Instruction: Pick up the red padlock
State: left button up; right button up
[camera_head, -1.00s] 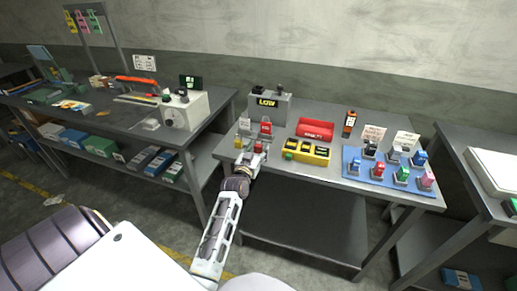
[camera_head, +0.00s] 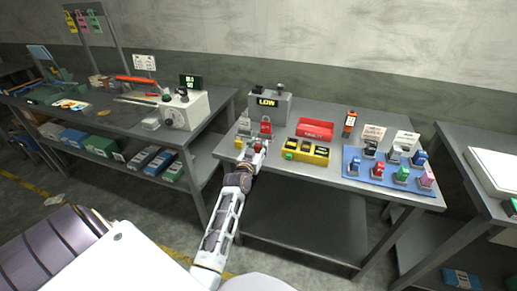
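A small red padlock-like piece (camera_head: 258,147) is at the front left of the middle table, right at the tip of my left gripper (camera_head: 252,153). The fingers are small and partly hidden, so I cannot tell whether they are around it or only beside it. Another small red padlock (camera_head: 380,169) stands among several coloured padlocks on the blue mat (camera_head: 349,155) at the table's right. My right gripper is not in view.
A yellow piece (camera_head: 238,143) sits just left of my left gripper. Behind are a red upright item (camera_head: 265,127) and a grey box marked LOW (camera_head: 268,105). A yellow-and-black tray (camera_head: 305,151) and a red bin (camera_head: 315,129) are to the right.

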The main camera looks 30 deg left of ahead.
pick_arm(q)
jog(key=c, duration=0.6)
jog(key=shift+r, duration=0.1)
jog(key=shift+c, duration=0.2)
notch_tip(320, 180, up, 8)
jog(key=shift+r+p, duration=0.2)
jog(key=shift+p, duration=0.1)
jog(key=shift+r, duration=0.75)
pick_arm(e)
jog(key=shift+s+a+r, duration=0.1)
jog(key=shift+s+a, duration=0.2)
jog(key=shift+s, duration=0.3)
jog(key=shift+s+a+r, duration=0.1)
jog(key=shift+s+a, duration=0.2)
jog(key=shift+s, duration=0.3)
jog(key=shift+w, duration=0.1)
